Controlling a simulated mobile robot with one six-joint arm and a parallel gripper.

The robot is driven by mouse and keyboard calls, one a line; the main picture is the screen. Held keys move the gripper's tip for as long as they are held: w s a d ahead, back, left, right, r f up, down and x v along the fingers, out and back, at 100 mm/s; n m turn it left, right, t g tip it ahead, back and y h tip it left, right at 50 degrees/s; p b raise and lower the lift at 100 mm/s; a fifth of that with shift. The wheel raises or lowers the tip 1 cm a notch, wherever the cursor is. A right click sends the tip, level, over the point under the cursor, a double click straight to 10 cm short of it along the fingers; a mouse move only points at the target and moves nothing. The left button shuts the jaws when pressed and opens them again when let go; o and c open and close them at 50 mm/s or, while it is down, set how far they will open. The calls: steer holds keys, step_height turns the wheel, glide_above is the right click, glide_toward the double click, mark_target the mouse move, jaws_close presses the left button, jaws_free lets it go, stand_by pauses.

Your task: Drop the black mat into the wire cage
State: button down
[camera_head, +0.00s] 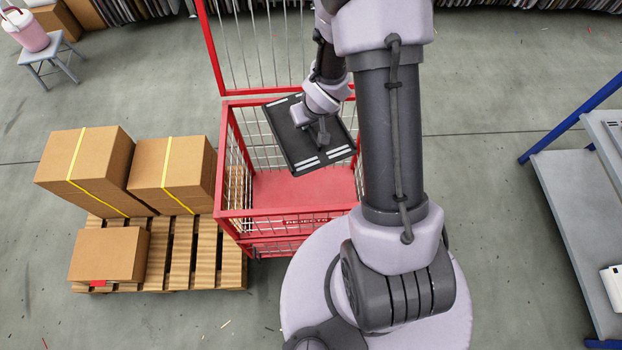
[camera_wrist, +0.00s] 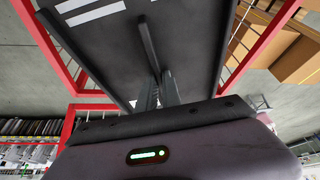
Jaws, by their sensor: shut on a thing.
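The black mat (camera_head: 290,147) is a dark rectangular panel with white stripes near its ends. My gripper (camera_head: 324,138) is shut on it and holds it tilted over the opening of the red-framed wire cage (camera_head: 228,214). In the wrist view the mat (camera_wrist: 190,50) fills the upper middle, with my gripper's fingers (camera_wrist: 158,92) against its face. Red cage bars (camera_wrist: 262,45) show on both sides of it. The cage has wire mesh sides, a red floor and a "REJECTS" label on its front rail. The mat hides part of the cage's inside.
A wooden pallet (camera_head: 208,255) with cardboard boxes (camera_head: 90,160) stands close to the cage's left side. A grey bench with blue posts (camera_head: 575,215) is at the right.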

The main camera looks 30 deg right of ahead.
mark_target(308, 130)
step_height(308, 130, down, 4)
steer(key=b, duration=0.3)
steer(key=shift+w+r, duration=0.1)
steer(key=shift+r, duration=0.05)
steer(key=c, duration=1.5)
jaws_free()
steer(key=shift+o, duration=0.2)
steer(key=shift+r, duration=0.1)
steer(key=p+v, duration=1.1)
steer(key=v, duration=0.6)
steer(key=shift+p, duration=0.35)
steer(key=shift+r, duration=0.2)
